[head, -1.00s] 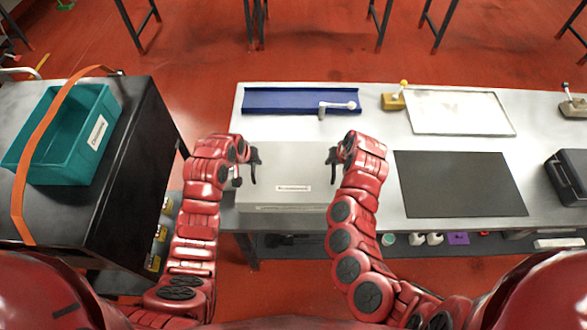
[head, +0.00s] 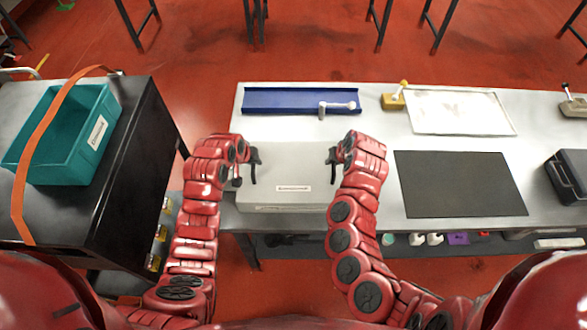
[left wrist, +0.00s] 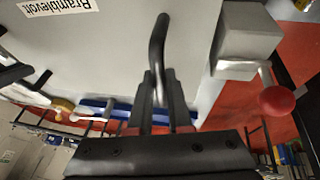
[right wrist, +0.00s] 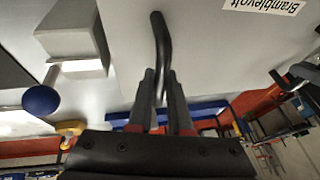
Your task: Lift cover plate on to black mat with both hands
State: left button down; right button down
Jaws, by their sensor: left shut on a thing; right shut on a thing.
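The cover plate (head: 290,160) is a flat grey panel with a white label, near the front edge of the table in the head view. It has a black handle at each side. My left gripper (head: 253,166) is shut on its left handle, which shows between the fingers in the left wrist view (left wrist: 159,45). My right gripper (head: 334,166) is shut on its right handle, also between the fingers in the right wrist view (right wrist: 160,45). The black mat (head: 460,185) lies flat and bare on the table to the right. The plate's underside is hidden.
A grey block with a red knob (left wrist: 276,100) is beside the plate in the left wrist view, and one with a blue knob (right wrist: 41,100) in the right. A blue tray (head: 285,100) and a silver tray (head: 460,125) lie behind. A black case (head: 570,175) stands right of the mat.

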pick_arm(q)
jog(key=shift+r, duration=0.15)
pick_arm(e)
jog(key=shift+r, duration=0.1)
